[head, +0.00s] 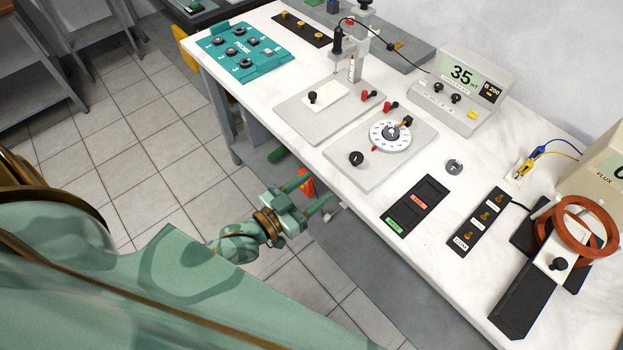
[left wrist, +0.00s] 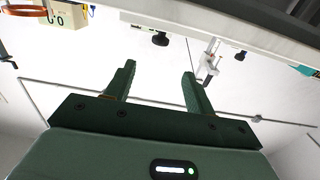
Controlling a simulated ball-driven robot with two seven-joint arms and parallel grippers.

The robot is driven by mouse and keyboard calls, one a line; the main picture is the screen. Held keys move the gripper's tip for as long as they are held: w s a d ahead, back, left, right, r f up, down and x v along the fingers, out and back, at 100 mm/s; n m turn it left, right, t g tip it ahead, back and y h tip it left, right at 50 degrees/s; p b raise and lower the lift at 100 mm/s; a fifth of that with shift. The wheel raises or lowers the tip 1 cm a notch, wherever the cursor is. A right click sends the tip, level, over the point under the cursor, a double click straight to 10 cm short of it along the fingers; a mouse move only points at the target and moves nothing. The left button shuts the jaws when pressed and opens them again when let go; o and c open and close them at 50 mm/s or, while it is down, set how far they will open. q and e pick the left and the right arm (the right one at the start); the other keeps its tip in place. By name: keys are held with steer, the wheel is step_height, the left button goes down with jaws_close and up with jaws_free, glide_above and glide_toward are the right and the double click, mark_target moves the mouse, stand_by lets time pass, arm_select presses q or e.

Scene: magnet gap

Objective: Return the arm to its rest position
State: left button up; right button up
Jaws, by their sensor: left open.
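My left gripper (head: 316,192) is open and empty in the head view, in front of the bench's near edge and apart from the bench. In the left wrist view its two dark green fingers (left wrist: 160,82) stand apart with nothing between them. My left arm comes in from the lower left of the head view. My right gripper is not in view.
The white bench (head: 285,150) carries a teal probe board (head: 262,70), a dial plate (head: 405,155), a meter reading 35 (head: 462,85), a black two-slot tray (head: 415,207), a switch strip (head: 480,222) and red coils (head: 580,228). Tiled floor (head: 130,130) lies open left of the bench.

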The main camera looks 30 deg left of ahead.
arm_select(q)
steer(key=s+a+f+g+y, duration=0.25)
steer(key=s+f, duration=0.25)
steer(key=f, duration=0.4)
steer(key=s+a+f+g+y, duration=0.1)
steer(key=s+a+f+g, duration=0.3)
steer(key=f, duration=0.4)
steer(key=s+a+f+g+y, duration=0.1)
steer(key=s+f+g, duration=0.2)
steer(key=s+f, duration=0.45)
steer(key=s+d+f+g+y, duration=0.1)
steer(key=s+f+g, duration=0.2)
steer(key=s, duration=0.8)
steer(key=s+d+f+g, duration=0.1)
steer(key=s+f+g, duration=0.3)
steer(key=s+f, duration=0.4)
steer(key=s, duration=0.4)
steer(key=shift+y, duration=0.35)
steer(key=shift+w, duration=0.1)
steer(key=shift+c, duration=0.2)
